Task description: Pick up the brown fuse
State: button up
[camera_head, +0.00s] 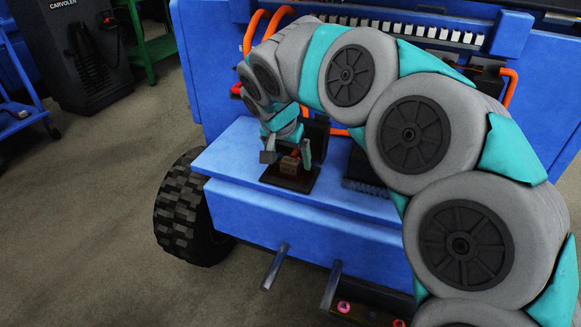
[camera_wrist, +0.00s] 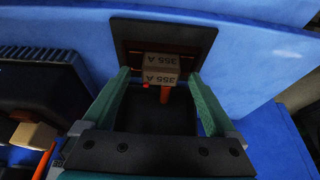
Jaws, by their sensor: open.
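The brown fuse (camera_wrist: 161,62), a small block marked "355 A", sits at a dark square plate (camera_wrist: 205,40) in the wrist view, with orange-red parts beside it. In the head view the fuse (camera_head: 290,164) shows over the dark plate (camera_head: 292,183) on the blue shelf. My gripper (camera_head: 287,155) is open there, with its two teal fingers around the fuse area. In the wrist view the fingers of my gripper (camera_wrist: 161,78) stand left and right of the fuse, with gaps on both sides. I cannot tell its exact height above the plate.
The blue shelf (camera_head: 255,205) carries a black bristled part (camera_head: 370,187) right of the plate. Another brown block (camera_wrist: 35,135) with orange parts lies at the wrist view's lower left, below a black box (camera_wrist: 40,80). Orange hoses (camera_head: 250,35) rise behind my arm.

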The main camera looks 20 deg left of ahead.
aim_at(289, 162)
jog(key=shift+f, duration=0.1)
jog(key=shift+c, duration=0.2)
jog(key=c, duration=1.2)
jog(key=shift+o, duration=0.2)
jog(key=shift+r, duration=1.75)
jog(key=s+d+r+b, duration=0.1)
jog(key=s+d+b, duration=0.1)
jog(key=s+d, duration=0.6)
jog(key=s, duration=0.5)
jog(key=shift+s+d+r, duration=0.15)
jog(key=shift+d+r, duration=0.15)
jog(key=shift+d, duration=0.05)
